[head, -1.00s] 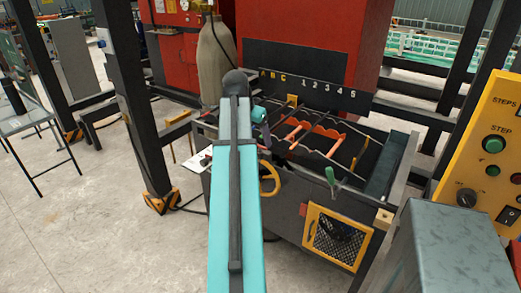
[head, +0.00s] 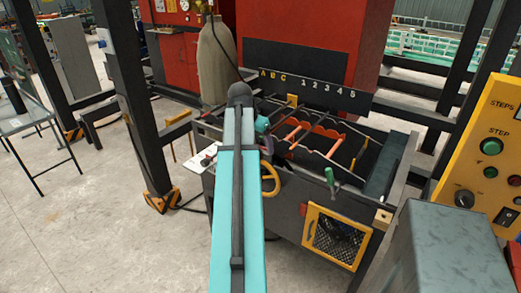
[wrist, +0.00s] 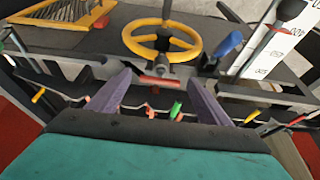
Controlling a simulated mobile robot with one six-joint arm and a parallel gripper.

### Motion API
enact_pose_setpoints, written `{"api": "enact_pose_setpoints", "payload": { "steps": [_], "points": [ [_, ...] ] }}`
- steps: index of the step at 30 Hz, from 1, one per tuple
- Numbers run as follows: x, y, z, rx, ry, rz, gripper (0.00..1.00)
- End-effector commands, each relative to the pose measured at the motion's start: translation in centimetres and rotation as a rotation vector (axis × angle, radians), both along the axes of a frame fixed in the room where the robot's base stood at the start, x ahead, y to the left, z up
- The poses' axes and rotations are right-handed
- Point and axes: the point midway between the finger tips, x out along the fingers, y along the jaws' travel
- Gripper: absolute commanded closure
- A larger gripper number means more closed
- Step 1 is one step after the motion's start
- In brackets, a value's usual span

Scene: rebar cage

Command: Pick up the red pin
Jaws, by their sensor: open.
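A short red bar (wrist: 160,81), which looks like the red pin, shows in the wrist view below the hub of a yellow handwheel (wrist: 162,42). My gripper (wrist: 159,78) is open, with one purple finger on each side of the bar in the picture. I cannot tell whether the bar is at fingertip depth, and I see no contact. In the head view my arm reaches to the left part of the machine. The fingers and the pin cannot be made out there.
A blue-handled lever (wrist: 230,43) stands close right of the right finger. Bent rods with coloured ends cross behind the fingers. In the head view are the machine's orange bars (head: 297,132), a green-handled lever (head: 330,176), a yellow mesh guard (head: 334,236), a dark post (head: 135,100) and a yellow control panel (head: 490,150).

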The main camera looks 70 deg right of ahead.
Motion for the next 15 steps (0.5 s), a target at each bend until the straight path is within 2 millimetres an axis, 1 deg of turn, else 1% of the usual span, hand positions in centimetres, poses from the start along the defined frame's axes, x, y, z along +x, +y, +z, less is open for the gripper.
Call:
{"api": "enact_pose_setpoints", "payload": {
  "steps": [6, 10, 15],
  "points": [
    [-0.3, -0.7, -1.8, 0.002, 0.000, 0.000, 0.28],
    [-0.3, -0.9, -2.4, 0.000, 0.000, -0.001, 0.28],
    [-0.4, -1.0, -2.6, 0.000, 0.000, -0.001, 0.28]
  ]
}}
